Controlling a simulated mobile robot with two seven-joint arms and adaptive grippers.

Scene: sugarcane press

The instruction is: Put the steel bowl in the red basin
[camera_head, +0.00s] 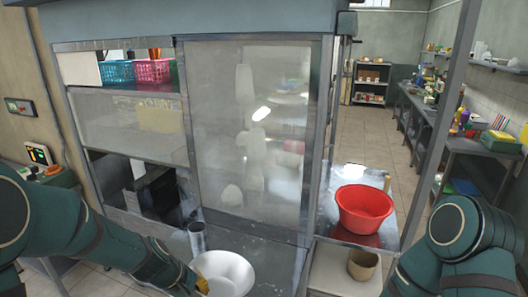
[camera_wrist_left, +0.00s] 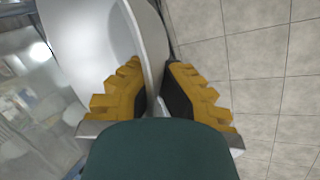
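The steel bowl (camera_head: 228,268) is pale and shiny and shows at the front of the metal counter, at the bottom middle of the head view. My left gripper (camera_head: 201,284) is at the bowl's left rim. In the left wrist view, the yellow fingers of my left gripper (camera_wrist_left: 155,85) are close together on both sides of the wall of the steel bowl (camera_wrist_left: 85,40), shut on it. I cannot tell whether the bowl touches the counter. The red basin (camera_head: 364,209) stands upright on the table to the right, and looks empty. My right gripper is out of view.
A metal cup (camera_head: 197,237) stands just behind the bowl. A tan pot (camera_head: 363,265) stands in front of the basin. The glass-panelled press cabinet (camera_head: 250,130) rises behind the counter, and its corner post stands between bowl and basin.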

